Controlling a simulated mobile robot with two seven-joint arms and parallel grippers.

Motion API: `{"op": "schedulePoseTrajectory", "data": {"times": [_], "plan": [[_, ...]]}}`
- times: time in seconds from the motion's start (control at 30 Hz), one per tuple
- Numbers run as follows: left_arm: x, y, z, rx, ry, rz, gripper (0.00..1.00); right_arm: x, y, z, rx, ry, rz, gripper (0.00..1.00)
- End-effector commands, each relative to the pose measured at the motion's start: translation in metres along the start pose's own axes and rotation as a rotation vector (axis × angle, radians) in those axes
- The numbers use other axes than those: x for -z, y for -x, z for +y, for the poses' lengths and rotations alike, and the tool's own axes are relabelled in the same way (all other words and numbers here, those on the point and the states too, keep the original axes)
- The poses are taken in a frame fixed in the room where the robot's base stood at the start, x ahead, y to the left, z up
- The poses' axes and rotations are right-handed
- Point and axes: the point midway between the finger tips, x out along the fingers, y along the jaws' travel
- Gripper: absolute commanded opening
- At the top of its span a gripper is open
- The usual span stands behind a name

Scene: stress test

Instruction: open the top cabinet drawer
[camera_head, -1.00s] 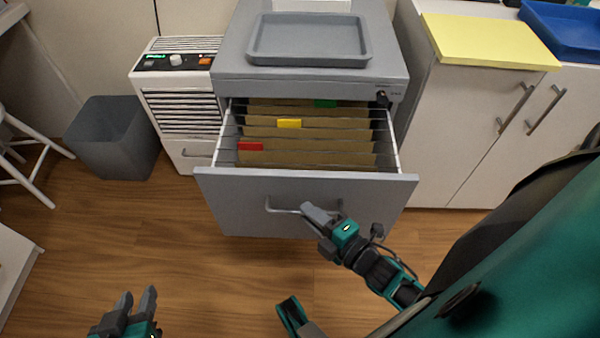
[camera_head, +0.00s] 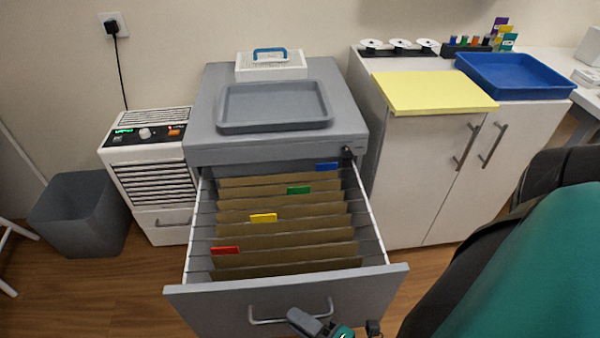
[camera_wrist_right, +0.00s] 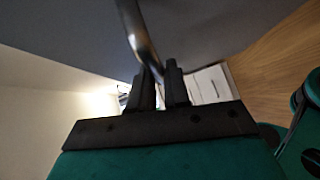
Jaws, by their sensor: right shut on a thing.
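The grey cabinet (camera_head: 200,141) stands against the wall. Its top drawer (camera_head: 240,306) is pulled far out and shows hanging brown folders with red, yellow, green and blue tabs. The drawer's bar handle (camera_head: 268,321) is on the front panel. My right gripper (camera_head: 298,318) is at the right part of this handle, near the bottom edge of the head view. In the right wrist view the two dark fingers (camera_wrist_right: 160,85) are shut on the metal handle (camera_wrist_right: 138,38). My left gripper is not in view.
A grey tray (camera_head: 275,127) lies on the cabinet. A white heater-like unit (camera_head: 150,175) and grey bin (camera_head: 80,215) stand at left. A white cupboard (camera_head: 425,165) with a yellow board (camera_head: 430,92) and blue tray (camera_head: 515,90) stands at right.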

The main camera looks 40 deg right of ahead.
Motion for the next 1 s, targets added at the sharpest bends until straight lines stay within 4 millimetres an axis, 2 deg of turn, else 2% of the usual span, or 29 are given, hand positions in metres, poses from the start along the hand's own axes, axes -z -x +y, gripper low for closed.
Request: {"op": "schedulePoseTrajectory", "data": {"times": [0.27, 0.3, 0.5, 0.77, 0.87, 1.0], "plan": [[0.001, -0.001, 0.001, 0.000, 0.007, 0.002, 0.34, 0.000, 0.001, -0.001, 0.002, 0.001, 0.000, 0.00], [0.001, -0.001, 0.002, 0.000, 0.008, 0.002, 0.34, 0.000, 0.001, -0.001, 0.002, 0.001, 0.000, 0.20], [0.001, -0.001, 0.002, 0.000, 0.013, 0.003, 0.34, 0.000, 0.000, 0.000, 0.001, 0.001, 0.000, 0.38], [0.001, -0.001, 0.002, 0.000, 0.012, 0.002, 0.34, 0.000, 0.002, 0.000, 0.001, 0.001, 0.000, 0.38], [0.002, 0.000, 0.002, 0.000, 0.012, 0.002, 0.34, 0.000, 0.010, 0.000, 0.002, 0.001, 0.000, 0.38], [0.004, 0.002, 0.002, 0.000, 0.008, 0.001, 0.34, -0.001, 0.036, 0.000, 0.006, 0.000, -0.002, 0.38]]}}
